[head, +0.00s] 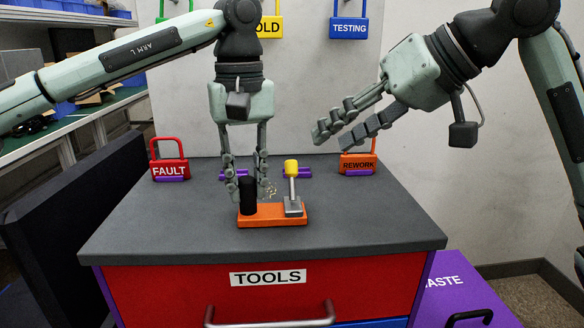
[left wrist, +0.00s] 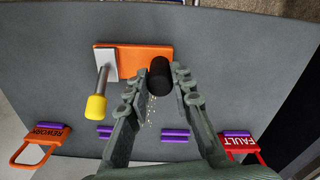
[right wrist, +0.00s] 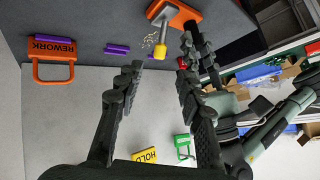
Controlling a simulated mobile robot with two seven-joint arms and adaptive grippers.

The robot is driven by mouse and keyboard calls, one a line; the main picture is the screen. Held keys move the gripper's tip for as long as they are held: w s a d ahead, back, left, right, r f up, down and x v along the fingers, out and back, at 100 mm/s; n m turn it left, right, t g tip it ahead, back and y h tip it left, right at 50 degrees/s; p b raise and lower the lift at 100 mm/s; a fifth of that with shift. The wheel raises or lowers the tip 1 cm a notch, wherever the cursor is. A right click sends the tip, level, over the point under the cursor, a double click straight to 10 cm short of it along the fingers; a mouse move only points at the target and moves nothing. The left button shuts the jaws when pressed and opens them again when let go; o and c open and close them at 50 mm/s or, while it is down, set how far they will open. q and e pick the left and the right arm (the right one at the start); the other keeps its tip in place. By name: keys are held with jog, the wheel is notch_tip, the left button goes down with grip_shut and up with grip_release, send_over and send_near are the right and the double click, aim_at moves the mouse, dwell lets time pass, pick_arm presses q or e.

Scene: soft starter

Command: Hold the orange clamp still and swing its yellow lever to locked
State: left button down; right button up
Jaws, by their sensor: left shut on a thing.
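The orange clamp (head: 268,216) lies on the grey top of the tool cabinet, with a black post (head: 247,195) at its left end and a grey bracket (head: 294,208) at its right end. Its lever stands roughly upright from the bracket and ends in a yellow knob (head: 291,168); the knob also shows in the left wrist view (left wrist: 96,107). My left gripper (head: 246,190) points down and is shut on the black post, with its fingers on both sides of it. My right gripper (head: 335,134) is open and empty, above and right of the knob, apart from it.
A red FAULT padlock (head: 169,161) and an orange REWORK padlock (head: 358,164) stand at the back corners. Low purple blocks (head: 305,173) sit along the back edge. The top right of the clamp is clear. A board with hanging padlocks (head: 349,28) stands behind.

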aim_at(296, 166)
jog(key=x, duration=1.1)
jog(key=shift+w+a+f, duration=0.25)
jog(key=shift+c, duration=0.2)
grip_shut()
